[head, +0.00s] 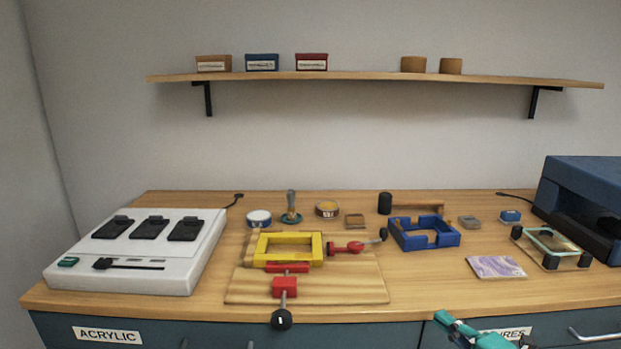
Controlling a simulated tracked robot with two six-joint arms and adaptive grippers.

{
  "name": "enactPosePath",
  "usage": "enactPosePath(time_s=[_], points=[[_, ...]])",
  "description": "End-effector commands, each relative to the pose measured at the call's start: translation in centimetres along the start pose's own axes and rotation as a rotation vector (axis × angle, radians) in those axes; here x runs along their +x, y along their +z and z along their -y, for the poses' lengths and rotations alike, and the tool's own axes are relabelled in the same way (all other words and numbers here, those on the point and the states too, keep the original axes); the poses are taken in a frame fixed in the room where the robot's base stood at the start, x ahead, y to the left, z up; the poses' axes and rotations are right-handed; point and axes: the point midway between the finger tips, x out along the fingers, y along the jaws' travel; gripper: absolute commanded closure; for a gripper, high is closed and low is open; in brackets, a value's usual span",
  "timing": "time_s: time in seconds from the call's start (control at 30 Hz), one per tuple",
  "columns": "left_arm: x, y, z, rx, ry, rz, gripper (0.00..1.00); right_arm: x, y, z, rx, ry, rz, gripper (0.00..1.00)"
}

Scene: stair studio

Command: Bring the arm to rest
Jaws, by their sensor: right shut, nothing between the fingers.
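My right gripper (452,324), teal and black, shows at the bottom edge, right of centre. It is shut and empty, in front of the workbench's (420,290) front edge and apart from the things on the bench. Only its front part is in the frame; the rest of the arm is cut off below. It partly covers a label on the drawer front (380,336). My left gripper is not in view.
A yellow frame (257,250) with red clamps sits on a wooden board (350,290). A white device (130,275) stands left, a blue frame (425,239) and purple patterned tile (496,267) right. A blue machine (580,190) stands far right. The bench front, right of the board, is clear.

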Motion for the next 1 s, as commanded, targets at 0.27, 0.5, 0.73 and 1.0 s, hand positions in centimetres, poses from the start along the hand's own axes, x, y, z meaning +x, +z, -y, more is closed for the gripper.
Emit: enactPosePath(time_s=[0.27, 0.5, 0.73, 1.0], points=[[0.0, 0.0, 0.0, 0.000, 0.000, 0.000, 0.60, 2.6, -4.1, 7.1, 0.145, -0.111, -0.064, 1.00], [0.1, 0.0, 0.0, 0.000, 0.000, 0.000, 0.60, 3.1, -8.7, 17.5, 0.469, -0.341, -0.021, 1.00], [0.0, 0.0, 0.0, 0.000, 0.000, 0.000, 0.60, -2.5, -15.8, 32.0, 1.069, -0.762, 0.275, 1.00], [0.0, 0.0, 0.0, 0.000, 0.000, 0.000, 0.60, -12.8, -20.8, 39.7, 1.669, -1.029, 0.936, 1.00]])
